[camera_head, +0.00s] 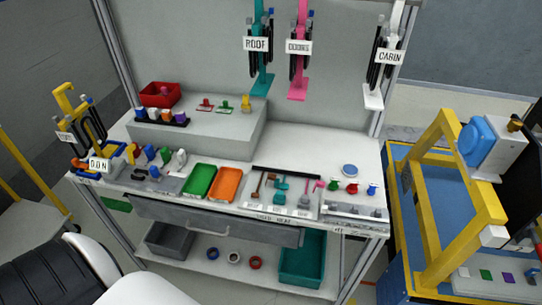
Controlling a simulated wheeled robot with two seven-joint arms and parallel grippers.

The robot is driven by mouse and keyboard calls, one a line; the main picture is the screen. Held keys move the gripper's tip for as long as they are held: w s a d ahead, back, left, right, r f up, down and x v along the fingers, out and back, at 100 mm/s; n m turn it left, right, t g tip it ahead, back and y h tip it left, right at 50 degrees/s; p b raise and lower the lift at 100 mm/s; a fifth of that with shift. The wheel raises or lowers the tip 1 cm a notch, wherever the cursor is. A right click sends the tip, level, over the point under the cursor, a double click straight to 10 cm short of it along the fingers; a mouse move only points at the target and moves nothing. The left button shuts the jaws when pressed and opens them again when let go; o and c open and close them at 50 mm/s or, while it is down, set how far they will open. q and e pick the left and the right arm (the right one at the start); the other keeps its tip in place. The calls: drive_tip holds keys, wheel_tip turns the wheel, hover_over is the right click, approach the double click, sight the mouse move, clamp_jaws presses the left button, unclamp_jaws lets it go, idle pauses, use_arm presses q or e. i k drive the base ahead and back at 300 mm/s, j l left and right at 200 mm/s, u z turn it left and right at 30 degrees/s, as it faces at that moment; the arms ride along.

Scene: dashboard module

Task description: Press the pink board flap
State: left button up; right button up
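The pink board (301,30) labelled DOORS hangs on the grey back panel in the head view, between a teal board and a white one. Dark parts and a white label cover much of its middle. Its pink flap (297,92) sticks out at the lower end, just above the workbench. I cannot tell from this view whether the flap is pressed. A smaller pink piece (319,184) is on the bench top among small levers. Neither of my grippers is in view.
The teal ROOF board (262,84) and white CABIN board (373,97) hang on either side. Below is the white bench (300,148) with a grey raised block, a green tray (199,181) and an orange tray (226,184). A yellow-framed station (440,200) stands at right.

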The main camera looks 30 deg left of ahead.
sight(317, 184)
drive_tip(key=u, duration=0.95)
drive_tip(key=l+u, duration=0.4)
drive_tip(key=l, duration=0.55)
drive_tip(key=l+u, duration=0.4)
drive_tip(key=l, duration=0.55)
